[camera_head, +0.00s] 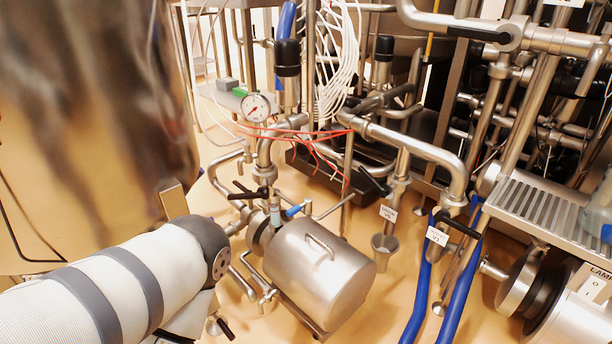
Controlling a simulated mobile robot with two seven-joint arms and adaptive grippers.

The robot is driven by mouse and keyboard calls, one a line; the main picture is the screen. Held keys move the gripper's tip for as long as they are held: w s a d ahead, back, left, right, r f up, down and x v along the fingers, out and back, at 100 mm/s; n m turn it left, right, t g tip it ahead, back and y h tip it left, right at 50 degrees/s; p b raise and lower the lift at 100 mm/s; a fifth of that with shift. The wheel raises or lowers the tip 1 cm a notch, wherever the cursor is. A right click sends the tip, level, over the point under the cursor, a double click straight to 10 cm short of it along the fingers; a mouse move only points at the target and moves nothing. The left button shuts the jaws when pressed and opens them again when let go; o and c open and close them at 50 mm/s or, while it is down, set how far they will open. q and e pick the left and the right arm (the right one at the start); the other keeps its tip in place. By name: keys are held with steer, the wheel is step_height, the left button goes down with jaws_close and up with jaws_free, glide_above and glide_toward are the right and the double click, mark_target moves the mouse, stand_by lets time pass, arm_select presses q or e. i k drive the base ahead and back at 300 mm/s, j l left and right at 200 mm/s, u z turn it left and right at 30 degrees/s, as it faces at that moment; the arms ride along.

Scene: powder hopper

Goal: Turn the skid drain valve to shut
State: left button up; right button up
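No label that I can read names the skid drain valve. A valve with a slanted black lever (373,182) sits on a vertical pipe, with a white tag (388,213) below it and a small metal cup (384,247) under that. A second black lever (457,225) sits to its right, near another white tag (437,236). Another black-handled valve (250,192) is above the pump. My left arm comes in from the lower left, with its dark joint beside the pump. No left gripper fingers show. My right arm and gripper are out of view.
A steel pump housing (318,272) stands between my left arm and the tagged valves. A large shiny vessel (90,120) fills the upper left. Blue hoses (462,285), a grated step (540,206) and a motor (570,310) stand right. Tan floor is open around the cup.

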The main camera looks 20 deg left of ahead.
mark_target(384, 193)
steer(key=j+u, duration=0.15)
steer(key=i+z, duration=0.3)
steer(key=i, duration=0.2)
steer(key=i+j+z, duration=0.1)
steer(key=i+z, duration=0.15)
steer(key=i, duration=0.2)
steer(key=i+j+z, duration=0.3)
steer(key=i, duration=0.2)
steer(key=l, duration=0.1)
